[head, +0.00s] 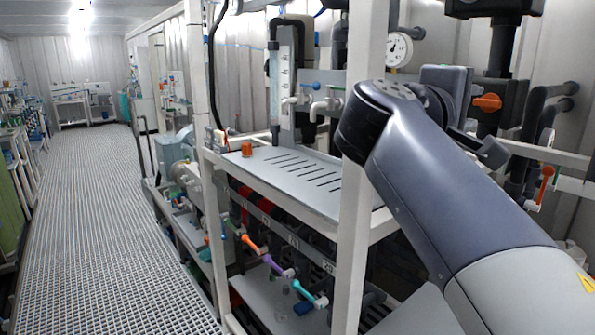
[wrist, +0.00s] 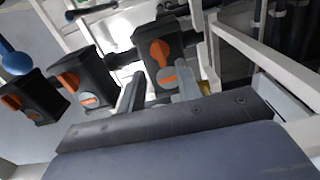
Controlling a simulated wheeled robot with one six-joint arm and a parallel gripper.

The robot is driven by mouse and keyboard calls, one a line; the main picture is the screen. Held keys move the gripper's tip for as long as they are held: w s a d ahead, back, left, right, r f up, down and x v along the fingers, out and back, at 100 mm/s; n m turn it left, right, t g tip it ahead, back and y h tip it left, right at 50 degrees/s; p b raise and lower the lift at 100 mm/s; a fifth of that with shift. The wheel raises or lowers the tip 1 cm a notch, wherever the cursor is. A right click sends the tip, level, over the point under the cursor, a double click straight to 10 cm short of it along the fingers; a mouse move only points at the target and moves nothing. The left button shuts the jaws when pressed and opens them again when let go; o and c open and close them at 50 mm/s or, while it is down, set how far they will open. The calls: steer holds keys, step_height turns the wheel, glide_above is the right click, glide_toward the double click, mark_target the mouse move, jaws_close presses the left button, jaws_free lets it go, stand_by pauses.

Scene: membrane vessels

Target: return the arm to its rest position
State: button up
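My arm (head: 440,190) reaches in from the lower right of the head view, with its bend in front of the white frame. My gripper (wrist: 157,90) shows in the wrist view as two grey fingers standing apart, with nothing seen between them. Beyond the fingers is a dark valve body with an orange handle (wrist: 160,52); I cannot tell the distance. In the head view the gripper end is partly hidden behind my arm, close to the pipework at right.
A white frame post (head: 358,150) stands very near the arm. Also close are a slotted grey shelf (head: 300,175), a gauge (head: 399,48), an orange-handled valve (head: 487,102) and dark pipes. Coloured valve handles (head: 272,264) sit below. The grated walkway (head: 95,220) at left is clear.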

mark_target(486, 102)
steer(key=v, duration=0.5)
steer(key=p+x, duration=0.1)
steer(key=x, duration=1)
steer(key=shift+w+d+p, duration=0.1)
steer(key=shift+d+p, duration=0.2)
steer(key=shift+a+r+n+p, duration=0.1)
steer(key=shift+r+n+p, duration=0.25)
steer(key=shift+p, duration=0.3)
steer(key=shift+n+p, duration=0.85)
steer(key=shift+p, duration=0.05)
steer(key=n+p, duration=0.6)
steer(key=p, duration=0.2)
steer(key=shift+a+n, duration=0.1)
steer(key=shift+n, duration=0.3)
steer(key=shift+a+f, duration=0.2)
steer(key=shift+f, duration=0.05)
steer(key=shift+b+v, duration=0.6)
steer(key=shift+v, duration=2)
steer(key=shift+d, duration=0.15)
